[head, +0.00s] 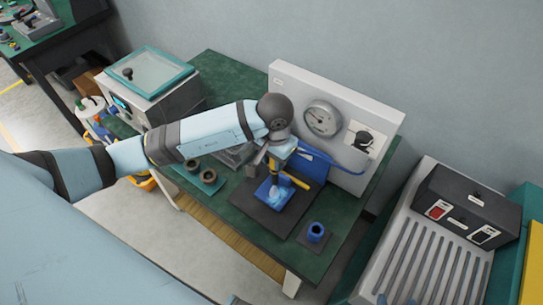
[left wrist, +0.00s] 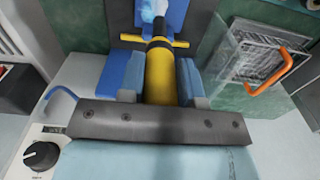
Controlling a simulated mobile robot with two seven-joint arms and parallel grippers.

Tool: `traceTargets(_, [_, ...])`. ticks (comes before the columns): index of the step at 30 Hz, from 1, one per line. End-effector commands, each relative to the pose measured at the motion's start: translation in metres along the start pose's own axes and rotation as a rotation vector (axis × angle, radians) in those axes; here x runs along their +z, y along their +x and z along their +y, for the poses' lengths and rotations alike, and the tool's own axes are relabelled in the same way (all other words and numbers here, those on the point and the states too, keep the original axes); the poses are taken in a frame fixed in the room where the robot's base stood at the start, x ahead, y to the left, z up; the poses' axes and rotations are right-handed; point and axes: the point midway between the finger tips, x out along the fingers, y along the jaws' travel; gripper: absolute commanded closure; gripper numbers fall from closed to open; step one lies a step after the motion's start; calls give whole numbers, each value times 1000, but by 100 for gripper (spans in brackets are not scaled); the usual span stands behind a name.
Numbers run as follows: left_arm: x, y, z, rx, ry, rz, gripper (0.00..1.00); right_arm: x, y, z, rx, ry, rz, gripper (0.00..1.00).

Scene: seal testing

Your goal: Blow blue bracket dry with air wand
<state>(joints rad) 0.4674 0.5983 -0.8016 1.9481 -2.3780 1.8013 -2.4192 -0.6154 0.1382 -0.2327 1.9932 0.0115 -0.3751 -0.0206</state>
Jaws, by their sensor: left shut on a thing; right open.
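My left gripper (head: 279,160) is shut on the air wand (head: 274,168), a yellow and black tool. In the left wrist view the wand (left wrist: 160,75) sits between the blue fingers, its yellow crossbar beyond them. Its tip points down at the blue bracket (head: 264,189), which lies on a dark mat (head: 249,207). A pale blue patch shows at the tip over the bracket, partly hiding it; I cannot tell whether tip and bracket touch. In the left wrist view only part of the bracket (left wrist: 174,18) shows. My right gripper is not in view.
A gauge panel (head: 385,115) with a blue hose (head: 335,162) stands behind the mat. A blue ring-shaped part (head: 315,232) is at the bench's front right. Dark rings on a teal tray (head: 213,187) and a wire basket with an orange handle (left wrist: 270,65) are nearby. A teal-lidded machine (head: 150,72) stands left.

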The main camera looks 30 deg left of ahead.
Motion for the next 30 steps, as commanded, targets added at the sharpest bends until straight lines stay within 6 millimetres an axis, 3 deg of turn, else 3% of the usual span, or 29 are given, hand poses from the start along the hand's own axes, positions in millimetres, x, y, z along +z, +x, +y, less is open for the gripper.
traceTargets(15, [-1,0,15,1,0,1,94,5,3,0,1,0,0,36])
traceTargets(30, [-1,0,17,0,0,1,94,6,3,1,1,0,-2,36])
